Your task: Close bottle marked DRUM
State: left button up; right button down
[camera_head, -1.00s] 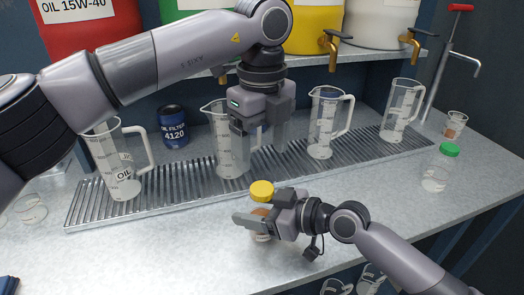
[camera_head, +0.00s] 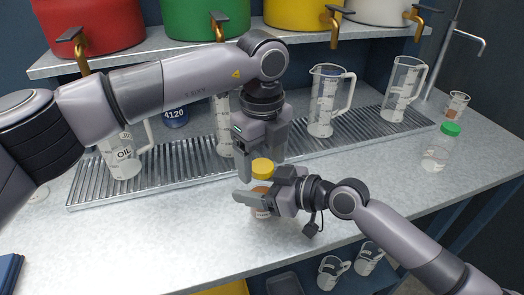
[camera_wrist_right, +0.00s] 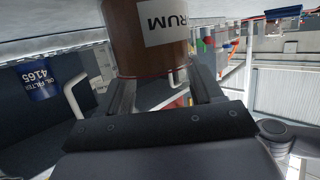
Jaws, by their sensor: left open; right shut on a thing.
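The brown bottle (camera_head: 260,208) stands upright over the counter, with a yellow cap (camera_head: 262,168) at its top. I cannot tell how tightly the cap sits. In the right wrist view, the bottle (camera_wrist_right: 125,40) carries a white label reading DRUM. My right gripper (camera_head: 258,200) is shut on the bottle's body from the right, partly hiding it. My left gripper (camera_head: 263,168) points down from above, open, its fingers on either side of the cap. I cannot tell whether they touch it.
A metal drip grate (camera_head: 100,195) runs behind, bearing clear jugs, among them one (camera_head: 326,105) at the back right. A green-capped clear bottle (camera_head: 440,148) and a small cup (camera_head: 456,106) stand at right. The counter's front (camera_head: 150,245) is clear.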

pick_arm(q)
jog(key=c, duration=1.2)
jog(key=o, duration=1.2)
jog(key=shift+r, duration=0.1)
jog(key=shift+r, duration=2.2)
jog(key=o, duration=0.5)
